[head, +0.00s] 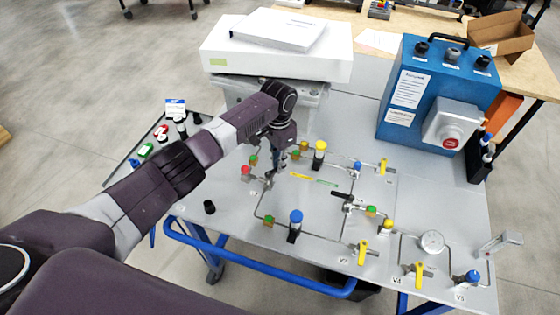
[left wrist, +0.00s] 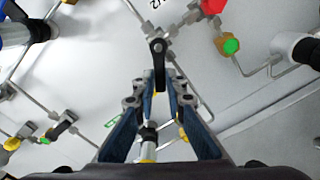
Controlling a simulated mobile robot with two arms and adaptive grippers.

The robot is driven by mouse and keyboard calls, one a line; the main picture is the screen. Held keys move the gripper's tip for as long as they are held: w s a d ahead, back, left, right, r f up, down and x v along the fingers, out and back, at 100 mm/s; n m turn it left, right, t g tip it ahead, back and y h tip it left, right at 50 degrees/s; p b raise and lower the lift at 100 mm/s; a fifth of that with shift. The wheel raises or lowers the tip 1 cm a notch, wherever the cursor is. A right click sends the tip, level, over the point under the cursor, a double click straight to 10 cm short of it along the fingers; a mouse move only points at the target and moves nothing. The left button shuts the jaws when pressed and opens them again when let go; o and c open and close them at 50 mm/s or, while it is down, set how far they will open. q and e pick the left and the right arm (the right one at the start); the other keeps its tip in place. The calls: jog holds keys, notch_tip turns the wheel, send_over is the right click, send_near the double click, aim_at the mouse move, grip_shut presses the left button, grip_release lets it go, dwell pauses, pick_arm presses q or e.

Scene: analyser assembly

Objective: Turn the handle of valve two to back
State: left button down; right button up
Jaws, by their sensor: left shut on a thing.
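My left gripper (head: 271,170) reaches down to the left part of the panel (head: 232,212), by the pipes. In the left wrist view its two dark blue fingers (left wrist: 159,82) are closed on the handle of valve two (left wrist: 158,50). The handle shows a black end with a round pivot, pointing up in that view, and the rest lies between the fingers. A partly cut-off "V2" label is printed near the top. In the head view the handle is mostly hidden by the gripper. My right gripper is not in view.
A red knob (head: 246,170) and green-topped fittings stand close to the gripper. A blue-capped part (head: 295,216) and a yellow-capped part (head: 320,148) rise nearby. Other yellow-handled valves (head: 362,252) sit at the right. A blue box (head: 437,95) and white device (head: 277,58) stand behind.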

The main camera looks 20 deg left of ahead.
pick_arm(q)
jog(key=n, duration=0.1)
jog(key=a+n+p, duration=0.1)
jog(key=n, duration=0.1)
jog(key=n+p, duration=0.1)
jog(key=shift+w+a+r, duration=0.15)
jog(key=shift+w+r, duration=0.05)
jog(key=shift+w, duration=0.2)
jog(key=shift+w+a+n+p, duration=0.1)
jog(key=shift+a+n+p, duration=0.15)
jog(key=shift+n, duration=0.35)
jog(key=shift+a+n+p, duration=0.15)
jog(key=shift+n+p, duration=0.1)
jog(key=shift+n, duration=0.65)
jog(key=shift+a, duration=0.15)
jog(key=c, duration=2)
grip_release()
jog(key=shift+f, duration=0.1)
jog(key=shift+o, duration=0.2)
notch_tip(320, 180, up, 12)
